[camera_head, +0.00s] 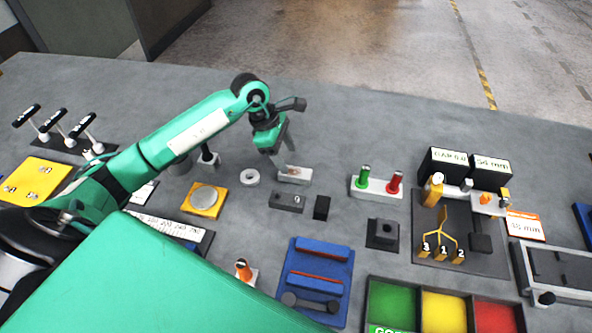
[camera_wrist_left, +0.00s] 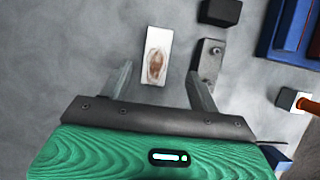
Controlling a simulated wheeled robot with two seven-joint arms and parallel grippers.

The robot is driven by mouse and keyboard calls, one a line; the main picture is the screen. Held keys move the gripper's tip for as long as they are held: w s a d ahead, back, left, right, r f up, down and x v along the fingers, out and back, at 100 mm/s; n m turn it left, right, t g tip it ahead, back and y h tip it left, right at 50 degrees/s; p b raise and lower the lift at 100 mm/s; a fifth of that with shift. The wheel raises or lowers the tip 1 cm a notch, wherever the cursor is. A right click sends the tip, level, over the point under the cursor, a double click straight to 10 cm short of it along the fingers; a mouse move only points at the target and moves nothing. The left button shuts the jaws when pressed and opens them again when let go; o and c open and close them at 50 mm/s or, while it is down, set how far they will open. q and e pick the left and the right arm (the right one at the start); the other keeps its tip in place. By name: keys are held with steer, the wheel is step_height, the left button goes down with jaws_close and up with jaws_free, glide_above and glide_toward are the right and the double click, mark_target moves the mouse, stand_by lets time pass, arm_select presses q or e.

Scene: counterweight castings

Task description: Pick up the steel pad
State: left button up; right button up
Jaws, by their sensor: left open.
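The steel pad looks to be the small pale rectangular block (camera_head: 296,176) with a brown, rust-like patch on top, lying on the grey table. In the left wrist view the pad (camera_wrist_left: 156,56) lies just beyond the fingertips, roughly in line with the gap between them. My left gripper (camera_head: 281,163) is open and points down at the pad, a little to its left in the head view. In the wrist view its spread fingers (camera_wrist_left: 160,80) hold nothing. Whether the fingertips touch the pad or table I cannot tell. My right gripper is not in view.
A dark grey bar (camera_head: 287,201) lies close in front of the pad, with a black block (camera_head: 321,208) beside it. A white ring (camera_head: 250,177) stands to the left. A white stand with green and red pegs (camera_head: 376,188) is to the right. The table behind is clear.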

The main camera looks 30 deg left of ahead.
mark_target(294, 171)
arm_select(q)
steer(key=shift+w+d+f, duration=0.1)
steer(key=shift+d+f, duration=0.15)
steer(key=shift+f, duration=0.35)
steer(key=shift+f+p, duration=0.25)
steer(key=shift+p, duration=0.15)
steer(key=x, duration=0.1)
steer(key=p+x, duration=0.1)
steer(key=x, duration=0.1)
steer(key=p+x, duration=0.1)
steer(key=shift+w+a+f, duration=0.15)
steer(key=shift+f, duration=0.2)
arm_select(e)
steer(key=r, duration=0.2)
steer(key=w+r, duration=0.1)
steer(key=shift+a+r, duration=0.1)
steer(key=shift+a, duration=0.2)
arm_select(q)
steer(key=shift+f, duration=0.2)
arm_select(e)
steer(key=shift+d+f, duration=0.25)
arm_select(q)
steer(key=shift+f+b, duration=0.1)
steer(key=shift+b, duration=0.35)
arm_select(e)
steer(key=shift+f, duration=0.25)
arm_select(q)
steer(key=shift+c, duration=0.2)
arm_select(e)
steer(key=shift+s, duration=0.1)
